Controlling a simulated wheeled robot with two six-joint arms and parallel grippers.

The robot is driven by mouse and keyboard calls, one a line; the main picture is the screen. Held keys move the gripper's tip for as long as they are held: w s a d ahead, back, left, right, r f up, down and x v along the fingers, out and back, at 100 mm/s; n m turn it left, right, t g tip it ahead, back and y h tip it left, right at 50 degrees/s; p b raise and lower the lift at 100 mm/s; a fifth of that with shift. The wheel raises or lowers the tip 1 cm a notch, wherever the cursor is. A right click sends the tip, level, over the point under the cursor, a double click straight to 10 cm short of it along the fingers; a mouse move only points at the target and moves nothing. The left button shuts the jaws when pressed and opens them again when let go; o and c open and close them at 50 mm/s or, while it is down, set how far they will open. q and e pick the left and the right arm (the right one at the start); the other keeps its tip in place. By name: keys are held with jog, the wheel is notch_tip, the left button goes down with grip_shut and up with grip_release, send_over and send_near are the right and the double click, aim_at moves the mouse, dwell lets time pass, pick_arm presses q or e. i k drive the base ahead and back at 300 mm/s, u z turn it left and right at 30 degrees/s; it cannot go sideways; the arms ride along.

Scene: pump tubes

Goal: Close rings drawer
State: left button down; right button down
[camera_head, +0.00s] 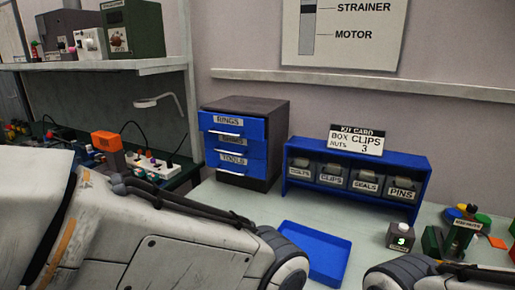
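A dark cabinet (255,105) with blue drawers stands on the table left of centre. Its top drawer (252,129) is labelled RINGS and has a pale handle. This drawer's front juts out a little beyond the drawers below, so it appears slightly open; its inside is not visible. The middle drawer (255,150) has a shaded label that is hard to read, and the bottom drawer (250,166) seems to read TOOLS. Large pale links of my arms cross the bottom of the view. Neither of my grippers is in view.
Right of the cabinet is a blue rack (420,163) of labelled bins with a kit card (358,140) on top. A blue tray (325,243), a small counter box (400,236) and a green device (462,236) are on the table. A cluttered bench (180,183) is at left.

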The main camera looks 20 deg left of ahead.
aim_at(244, 127)
jog(key=u, duration=0.65)
jog(key=i, duration=1.4)
jog(key=z, duration=0.15)
